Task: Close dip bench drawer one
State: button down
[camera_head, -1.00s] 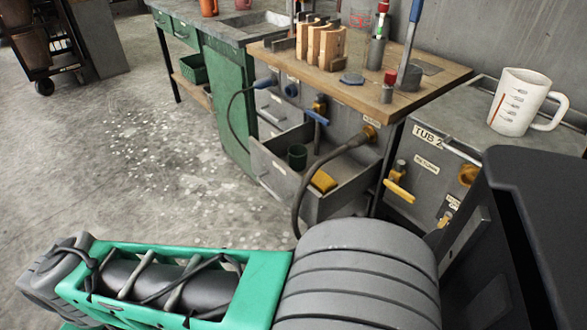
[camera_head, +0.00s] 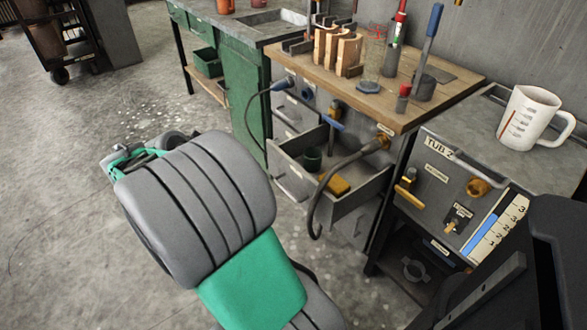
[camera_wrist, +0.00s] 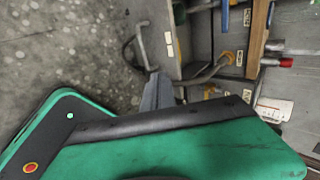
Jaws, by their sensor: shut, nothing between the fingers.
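The dip bench (camera_head: 420,110) has a grey drawer (camera_head: 347,204) pulled open under its wooden top. The open drawer holds a dark green cup (camera_head: 311,158) and a yellow block (camera_head: 335,186). A dark hose hangs across it. In the wrist view the labelled drawer front (camera_wrist: 165,28) and its bar handle (camera_wrist: 135,45) are near the top middle. My gripper (camera_wrist: 158,90) shows there as grey fingers, close together and empty, near the drawer front; I cannot tell whether they touch it. In the head view my arm hides the gripper.
A TUB 2 unit (camera_head: 440,175) with yellow valves and a white jug (camera_head: 532,116) stands at the right. A green cabinet bench (camera_head: 240,90) stands to the left of the dip bench.

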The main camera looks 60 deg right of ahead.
jog(key=b, duration=0.2)
send_near(302, 176)
jog(key=x, duration=0.5)
jog(key=shift+w+f, duration=0.1)
jog(key=shift+f, duration=0.35)
jog(key=shift+s+d, duration=0.2)
jog(key=shift+d, duration=0.15)
jog(key=shift+d, duration=0.1)
